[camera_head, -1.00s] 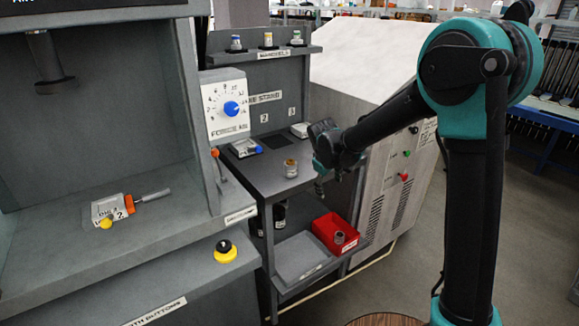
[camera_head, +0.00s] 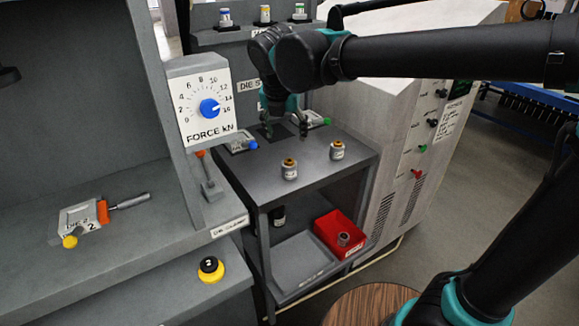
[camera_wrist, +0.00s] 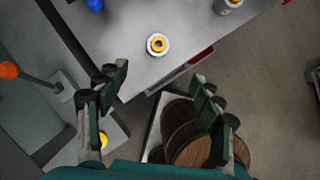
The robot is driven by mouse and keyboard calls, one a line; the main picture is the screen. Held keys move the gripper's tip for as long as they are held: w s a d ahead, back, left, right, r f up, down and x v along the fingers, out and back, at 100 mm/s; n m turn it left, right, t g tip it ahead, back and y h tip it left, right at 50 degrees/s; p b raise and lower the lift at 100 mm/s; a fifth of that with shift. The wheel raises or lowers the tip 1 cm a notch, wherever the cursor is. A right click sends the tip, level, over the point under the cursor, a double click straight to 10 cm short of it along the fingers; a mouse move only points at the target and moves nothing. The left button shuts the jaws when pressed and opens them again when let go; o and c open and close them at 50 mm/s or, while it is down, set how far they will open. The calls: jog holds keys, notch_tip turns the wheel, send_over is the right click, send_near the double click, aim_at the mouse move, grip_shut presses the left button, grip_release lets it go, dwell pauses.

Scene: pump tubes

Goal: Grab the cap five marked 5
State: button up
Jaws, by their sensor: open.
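Two small cylindrical pieces with gold-brown tops stand on the grey table. The nearer one (camera_head: 289,169) is left of the other (camera_head: 337,150). In the wrist view, one (camera_wrist: 157,45) shows from above with a yellow ring top, and another (camera_wrist: 228,5) is cut by the top edge. Their markings are too small to read, so I cannot tell which is marked 5. My gripper (camera_head: 285,128) is open and empty above the table, behind the two pieces in the head view. In the wrist view its fingers (camera_wrist: 158,88) are spread apart below the ringed piece.
The grey table (camera_head: 325,175) has blue- and green-knobbed holders at its back. A red bin (camera_head: 328,228) holding a dark piece is on the lower shelf. A force dial panel (camera_head: 205,103) stands left. Several small bottles line the shelf above. A round wooden top (camera_head: 355,305) is in front.

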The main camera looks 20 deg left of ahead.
aim_at(289, 161)
jog(key=x, duration=1.1)
jog(key=shift+w+f, duration=0.1)
jog(key=shift+f, duration=0.3)
jog(key=shift+x, duration=2.6)
jog(key=shift+a, duration=0.15)
jog(key=shift+c, duration=0.5)
jog(key=c, duration=1.4)
jog(key=shift+o, duration=0.2)
